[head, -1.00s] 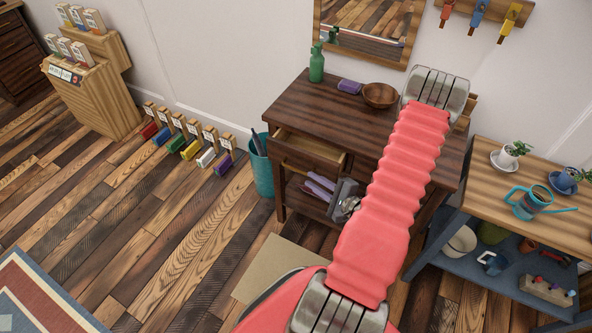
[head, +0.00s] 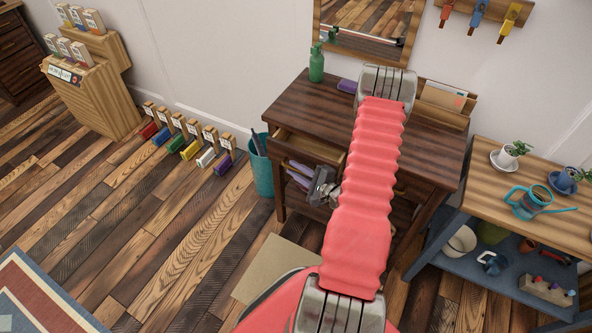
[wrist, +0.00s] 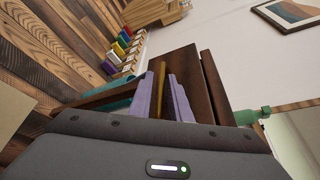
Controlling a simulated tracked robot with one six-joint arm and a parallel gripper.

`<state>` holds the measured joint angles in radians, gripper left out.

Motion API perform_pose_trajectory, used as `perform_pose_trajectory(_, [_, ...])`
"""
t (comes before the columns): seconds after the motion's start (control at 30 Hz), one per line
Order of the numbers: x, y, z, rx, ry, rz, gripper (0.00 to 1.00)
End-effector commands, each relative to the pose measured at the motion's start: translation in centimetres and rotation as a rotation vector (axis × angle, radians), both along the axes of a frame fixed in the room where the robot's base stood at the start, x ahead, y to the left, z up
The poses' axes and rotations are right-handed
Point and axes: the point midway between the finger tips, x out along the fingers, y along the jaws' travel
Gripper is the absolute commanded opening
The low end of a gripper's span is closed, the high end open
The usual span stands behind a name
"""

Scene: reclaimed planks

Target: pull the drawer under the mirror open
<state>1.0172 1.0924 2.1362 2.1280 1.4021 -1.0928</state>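The drawer (head: 305,146) under the mirror (head: 368,25) is at the left of the dark wooden dresser (head: 310,95). It stands partly out, with its pale inside showing. My gripper (head: 292,172) is at the drawer's front, with its purple fingers pointing left. In the wrist view, my gripper (wrist: 168,85) has its two fingers apart, with a brass bar handle (wrist: 158,88) between them. I cannot tell whether either finger touches the bar. In the head view the fingers cover most of the handle.
A teal bin (head: 262,172) stands at the dresser's left side. A workbench (head: 545,185) with plants stands at the right. The floor in front holds a flat tan mat (head: 280,268).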

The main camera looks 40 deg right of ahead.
Motion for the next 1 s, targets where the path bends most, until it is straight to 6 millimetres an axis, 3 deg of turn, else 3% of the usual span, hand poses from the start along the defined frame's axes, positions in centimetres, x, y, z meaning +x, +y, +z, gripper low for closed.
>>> perform_pose_trajectory(0.13, [-0.02, 0.00, 0.00, 0.000, 0.000, 0.000, 0.17])
perform_pose_trajectory(0.4, [-0.03, 0.00, 0.00, 0.000, 0.000, 0.000, 0.00])
perform_pose_trajectory(1.0, [-0.25, 0.16, -0.08, 0.001, 0.002, -0.003, 0.00])
